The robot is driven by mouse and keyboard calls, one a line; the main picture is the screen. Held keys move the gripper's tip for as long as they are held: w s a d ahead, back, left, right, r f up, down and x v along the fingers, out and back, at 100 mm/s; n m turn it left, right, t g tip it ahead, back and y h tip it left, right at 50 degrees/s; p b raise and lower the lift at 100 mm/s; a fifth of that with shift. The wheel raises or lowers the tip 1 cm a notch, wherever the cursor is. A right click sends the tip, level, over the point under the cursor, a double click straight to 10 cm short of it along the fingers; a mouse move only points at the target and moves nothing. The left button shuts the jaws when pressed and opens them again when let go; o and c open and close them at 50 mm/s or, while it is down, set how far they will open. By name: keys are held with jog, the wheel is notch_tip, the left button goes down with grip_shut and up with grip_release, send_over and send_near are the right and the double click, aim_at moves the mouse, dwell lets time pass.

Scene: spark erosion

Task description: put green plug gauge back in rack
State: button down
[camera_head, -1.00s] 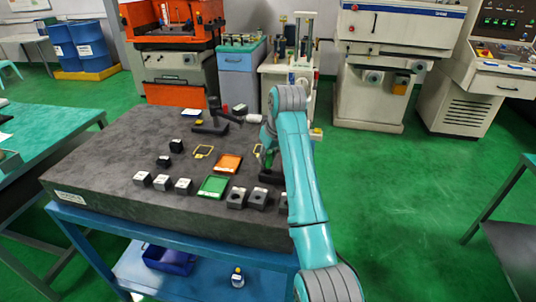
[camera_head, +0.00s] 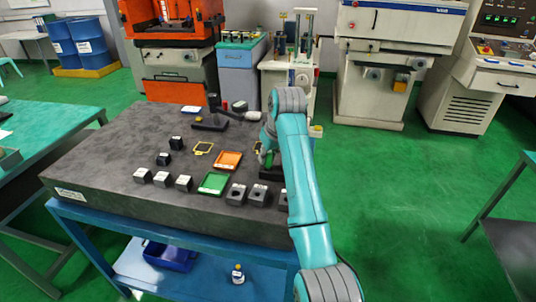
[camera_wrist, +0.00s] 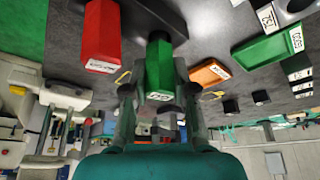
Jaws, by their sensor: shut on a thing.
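The green plug gauge (camera_wrist: 159,70) is in my gripper (camera_wrist: 160,105), its labelled green handle between the two fingers in the wrist view. Its dark end points to the dark rack (camera_wrist: 150,12); I cannot tell whether it is inside a hole or just in front of it. A red plug gauge (camera_wrist: 101,36) is beside the rack in the wrist view, left of the green one. In the head view the green gauge (camera_head: 268,159) shows small above the dark rack (camera_head: 270,174), partly hidden by my arm.
A green tray (camera_head: 214,183) and an orange tray (camera_head: 228,160) lie left of the rack on the dark stone plate (camera_head: 120,150). Several dark blocks stand along the front edge, some close to my arm (camera_head: 237,194). The plate's left part is clear.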

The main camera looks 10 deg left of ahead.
jog(key=shift+f, duration=0.35)
dwell(0.4)
jog(key=c, duration=0.8)
grip_release()
jog(key=shift+c, duration=0.2)
jog(key=v, duration=0.7)
jog(key=shift+s+r, duration=0.1)
jog(key=shift+r, duration=0.1)
